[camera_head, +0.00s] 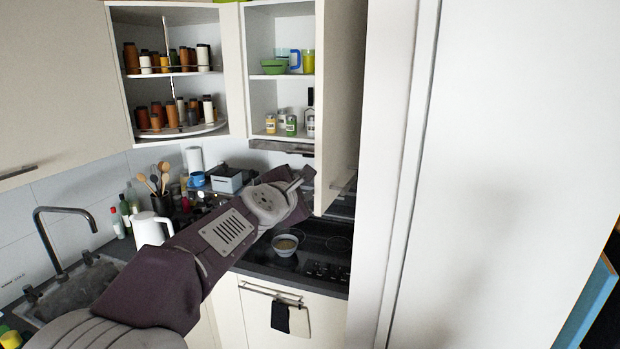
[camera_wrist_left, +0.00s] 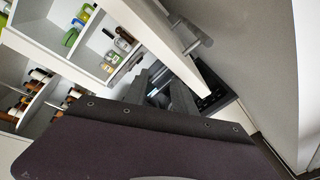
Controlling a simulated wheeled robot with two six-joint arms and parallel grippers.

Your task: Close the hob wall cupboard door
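The hob wall cupboard (camera_head: 259,95) stands open above the hob, with its shelves showing. Its door (camera_head: 340,90) is swung out to the right, seen nearly edge-on, with a bar handle (camera_head: 345,186) low on its outer face. In the left wrist view the door (camera_wrist_left: 150,28) runs diagonally, its handle (camera_wrist_left: 191,42) on the far side. My left gripper (camera_head: 305,177) is near the door's lower edge, on the shelf side. Its fingers (camera_wrist_left: 160,90) are apart with nothing seen between them; I cannot tell whether one touches the door. My right gripper is out of view.
An open corner cupboard (camera_head: 118,60) with jars is to the left. Below are the black hob (camera_head: 318,250) with a bowl (camera_head: 285,244), a white kettle (camera_head: 147,229) and a sink (camera_head: 70,290). A tall white panel (camera_head: 510,150) fills the right side.

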